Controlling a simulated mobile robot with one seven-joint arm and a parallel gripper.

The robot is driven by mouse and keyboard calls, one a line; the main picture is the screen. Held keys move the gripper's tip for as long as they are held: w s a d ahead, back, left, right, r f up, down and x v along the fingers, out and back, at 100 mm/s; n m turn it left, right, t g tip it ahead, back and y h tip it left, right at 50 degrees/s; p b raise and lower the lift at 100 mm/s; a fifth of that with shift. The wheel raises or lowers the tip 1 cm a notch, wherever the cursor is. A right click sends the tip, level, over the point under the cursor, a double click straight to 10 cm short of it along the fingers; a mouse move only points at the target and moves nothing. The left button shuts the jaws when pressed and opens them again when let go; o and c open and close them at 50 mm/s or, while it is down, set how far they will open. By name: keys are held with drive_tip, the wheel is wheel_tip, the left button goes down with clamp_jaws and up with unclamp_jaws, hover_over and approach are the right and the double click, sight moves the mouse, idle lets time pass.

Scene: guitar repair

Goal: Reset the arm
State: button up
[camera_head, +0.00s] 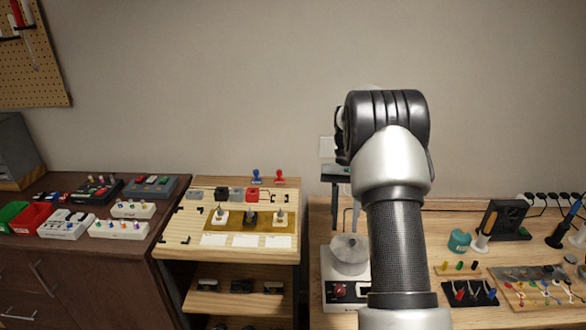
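My arm rises at the right of the head view, with a silver and dark grey elbow at its top and a mesh-patterned link below. My gripper is not visible; it is hidden behind the arm or out of the picture. Nothing held can be seen.
A dark cabinet (110,270) at left bears pedal-like boxes and a red bin (32,217). A light wooden shelf unit (182,240) stands in the middle. A wooden workbench (340,318) at right bears a white machine (345,292), tools and cables. A pegboard (40,75) hangs upper left.

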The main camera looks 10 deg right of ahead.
drive_tip(key=s+a+r+n+t+h+p, duration=0.15)
drive_tip(key=s+a+r, duration=0.3)
drive_tip(key=r, duration=0.55)
drive_tip(key=s+a+r+n+t+p, duration=0.1)
drive_tip(key=s+a+r+t+p, duration=0.3)
drive_tip(key=r, duration=0.6)
drive_tip(key=s+a+r+n+t+p, duration=0.1)
drive_tip(key=s+a+r+t, duration=0.1)
drive_tip(key=s, duration=0.6)
drive_tip(key=s+a+r+n+t+p, duration=0.2)
drive_tip(key=s+a+r, duration=0.1)
drive_tip(key=s, duration=0.5)
drive_tip(key=shift+a, duration=0.85)
drive_tip(key=shift+t, duration=0.25)
